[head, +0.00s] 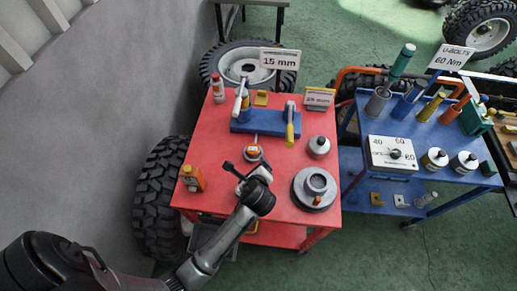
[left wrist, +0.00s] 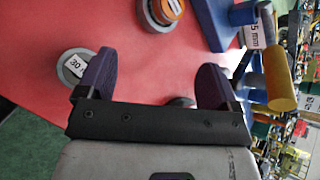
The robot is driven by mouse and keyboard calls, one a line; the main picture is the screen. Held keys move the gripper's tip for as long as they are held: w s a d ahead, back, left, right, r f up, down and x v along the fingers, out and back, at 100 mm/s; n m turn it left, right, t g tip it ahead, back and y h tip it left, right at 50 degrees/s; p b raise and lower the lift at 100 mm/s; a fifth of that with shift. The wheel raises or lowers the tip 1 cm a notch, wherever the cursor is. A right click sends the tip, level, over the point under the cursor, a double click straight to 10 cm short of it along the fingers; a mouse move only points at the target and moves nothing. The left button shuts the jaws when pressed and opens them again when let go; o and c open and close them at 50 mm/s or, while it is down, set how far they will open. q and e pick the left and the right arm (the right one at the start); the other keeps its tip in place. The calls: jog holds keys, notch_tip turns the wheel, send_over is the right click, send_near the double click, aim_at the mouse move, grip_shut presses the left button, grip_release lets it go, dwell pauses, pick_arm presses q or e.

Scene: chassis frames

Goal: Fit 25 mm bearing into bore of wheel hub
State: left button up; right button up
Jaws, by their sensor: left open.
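The wheel hub (head: 302,204), a grey stepped disc with a raised round bore, lies at the red table's front right. A small round part with an orange centre (head: 254,153) lies mid-table; it also shows at the top of the left wrist view (left wrist: 165,14). A grey round part labelled 30 (left wrist: 75,66) is beside one finger in the left wrist view. I cannot tell for certain which part is the 25 mm bearing. My left gripper (head: 243,172) is open above the table, left of the hub; its fingers appear apart and empty in the left wrist view (left wrist: 155,84). My right gripper is out of view.
A blue fixture (head: 263,124) with a yellow-handled tool stands at the red table's (head: 215,140) back. A grey knobbed part (head: 319,147) lies behind the hub. An orange-yellow box (head: 192,178) stands front left. A blue cart (head: 350,150) with tools is at right.

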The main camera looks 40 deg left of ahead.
pick_arm(q)
jog(key=m, duration=0.2)
jog(key=m+t+b, duration=0.1)
jog(key=m+b, duration=0.1)
jog(key=m, duration=0.4)
send_near(253, 149)
jog(key=x, duration=0.3)
jog(key=shift+w+d+f, duration=0.1)
jog(key=shift+f, duration=0.1)
jog(key=shift+b+x, duration=0.85)
jog(key=shift+x, duration=1.8)
jog(key=shift+r, duration=0.1)
jog(key=c, duration=0.7)
jog(key=shift+r, duration=0.1)
jog(key=c, duration=0.7)
